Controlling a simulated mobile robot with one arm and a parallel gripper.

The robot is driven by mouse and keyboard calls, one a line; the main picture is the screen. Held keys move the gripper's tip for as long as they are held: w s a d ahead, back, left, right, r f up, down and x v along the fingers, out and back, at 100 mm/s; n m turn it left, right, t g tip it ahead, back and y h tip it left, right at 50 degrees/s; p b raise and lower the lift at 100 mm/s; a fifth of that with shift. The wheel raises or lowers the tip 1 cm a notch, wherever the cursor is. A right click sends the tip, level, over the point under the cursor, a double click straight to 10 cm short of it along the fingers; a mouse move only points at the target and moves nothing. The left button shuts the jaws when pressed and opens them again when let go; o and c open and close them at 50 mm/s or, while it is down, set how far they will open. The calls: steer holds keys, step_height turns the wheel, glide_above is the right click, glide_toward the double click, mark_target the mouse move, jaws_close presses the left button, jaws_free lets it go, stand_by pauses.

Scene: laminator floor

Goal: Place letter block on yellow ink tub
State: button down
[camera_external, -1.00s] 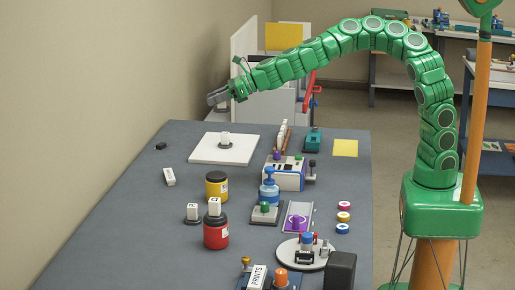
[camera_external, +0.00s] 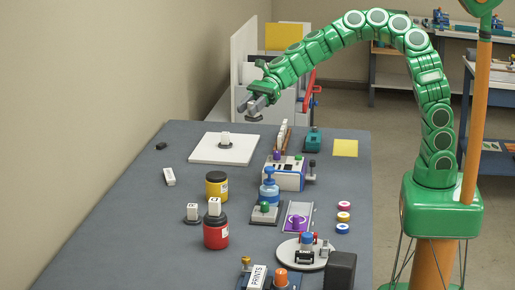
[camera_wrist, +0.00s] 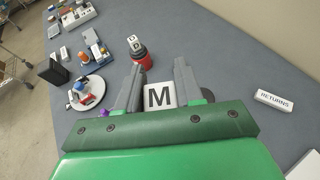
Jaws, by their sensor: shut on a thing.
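My gripper (camera_external: 257,103) is shut on a white letter block marked M (camera_wrist: 159,95), which sits between its two grey fingers in the wrist view. A dark round shape shows just under the fingers in the external view. The yellow ink tub (camera_external: 216,190) stands upright on the table with a bare dark top. My gripper is above the table's far end, beyond the tub and apart from it. I cannot make out the yellow tub in the wrist view.
A red tub (camera_external: 216,237) with a white block (camera_external: 214,206) on top stands in front of the yellow tub. A block on a dark base (camera_external: 192,213) is beside them. A white board (camera_external: 205,155) holds another block. Presses and stamps crowd the right; the left table is mostly clear.

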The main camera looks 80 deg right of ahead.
steer(key=shift+s+a+r+n+g+y, duration=0.15)
steer(key=shift+s+n+g, duration=0.1)
steer(key=shift+s, duration=0.25)
steer(key=shift+s+a+r+n+g+y, duration=0.15)
steer(key=shift+s+n+g, duration=0.1)
steer(key=shift+s, duration=0.2)
steer(key=shift+s+f, duration=0.2)
steer(key=shift+f, duration=0.1)
steer(key=shift+w+f, duration=0.15)
steer(key=shift+f, duration=2.2)
steer(key=w+a+f, duration=0.2)
steer(key=w+f, duration=0.2)
steer(key=w, duration=0.4)
glide_above(212, 176)
steer(key=s, duration=0.1)
step_height(212, 176, down, 4)
steer(key=shift+s+f, duration=0.15)
steer(key=shift+f, duration=0.1)
steer(key=shift+w+a+f, duration=0.1)
steer(key=shift+w+f, duration=0.4)
steer(key=shift+f, duration=1.7)
steer(key=shift+f, duration=0.15)
